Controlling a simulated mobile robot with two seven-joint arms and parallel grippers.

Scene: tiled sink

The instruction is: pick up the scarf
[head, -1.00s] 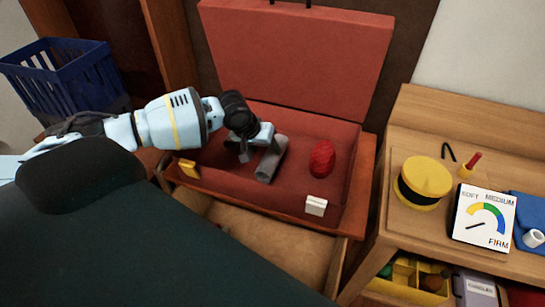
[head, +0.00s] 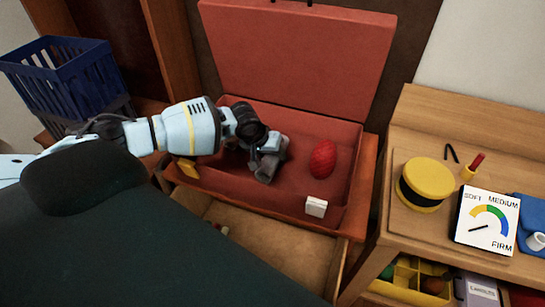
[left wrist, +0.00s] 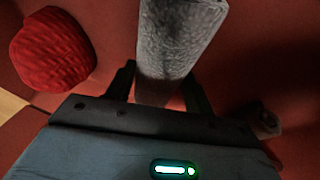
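The scarf appears to be the grey rolled cloth (head: 264,174) lying in the open red suitcase (head: 345,188). In the left wrist view the grey roll (left wrist: 172,50) runs upward from between my fingers. My left gripper (head: 270,158) is down at the roll and partly hides it in the head view. In the left wrist view the dark fingers of my left gripper (left wrist: 162,85) stand apart, one on each side of the roll, close to it. No clear grip shows. My right gripper is not in view.
A red textured ball-like item (head: 322,159) lies right of the roll. A white block (head: 316,207) and a yellow item (head: 188,168) are at the suitcase's front. An open drawer (head: 270,238) is below. A wooden table (head: 420,225) at right holds a yellow tin (head: 426,182) and a dial card (head: 486,220).

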